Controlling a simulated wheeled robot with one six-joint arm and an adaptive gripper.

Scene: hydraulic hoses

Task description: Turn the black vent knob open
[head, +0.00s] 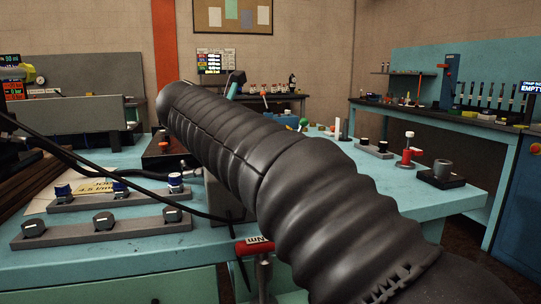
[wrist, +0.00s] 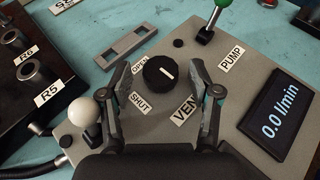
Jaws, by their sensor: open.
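The black vent knob (wrist: 160,74) is round and sits on a grey panel (wrist: 232,150) in the wrist view. A short white mark shows on its top, a little right of its centre. An OPEN label (wrist: 140,68) and a SHUT label (wrist: 140,103) lie to its left, and a VENT label (wrist: 185,110) lies below it, partly hidden by a finger. My gripper (wrist: 161,68) is open, with one finger on each side of the knob. Gaps show between both fingers and the knob. In the head view my black-sleeved arm hides the knob and gripper.
A white ball-topped lever (wrist: 86,114) stands close to the left finger. A green lever (wrist: 212,22) by the PUMP label (wrist: 231,59) stands beyond the right finger. A display (wrist: 280,117) reads 0.0 l/min. A dark block with ports (wrist: 35,70) lies left.

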